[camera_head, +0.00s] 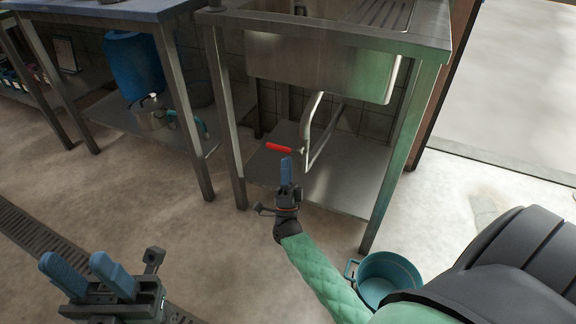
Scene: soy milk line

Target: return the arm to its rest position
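My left gripper (74,262) is at the lower left, above the floor. Its two blue fingers are apart with nothing between them. My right arm, in a green quilted sleeve, reaches from the lower right towards the sink. My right gripper (286,160) points up the picture in front of the sink stand. Its blue fingers overlap from this angle, so their gap is hidden. The red valve handle (279,147) shows just beyond its fingertips; I cannot tell whether they touch.
A steel sink stand (322,62) with a bent drain pipe (325,138) and lower shelf (345,185) is ahead. A teal pot (388,272) is on the floor beside my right arm. A table at left holds a kettle (152,114) and blue barrel (133,66) below. Floor between the grippers is clear.

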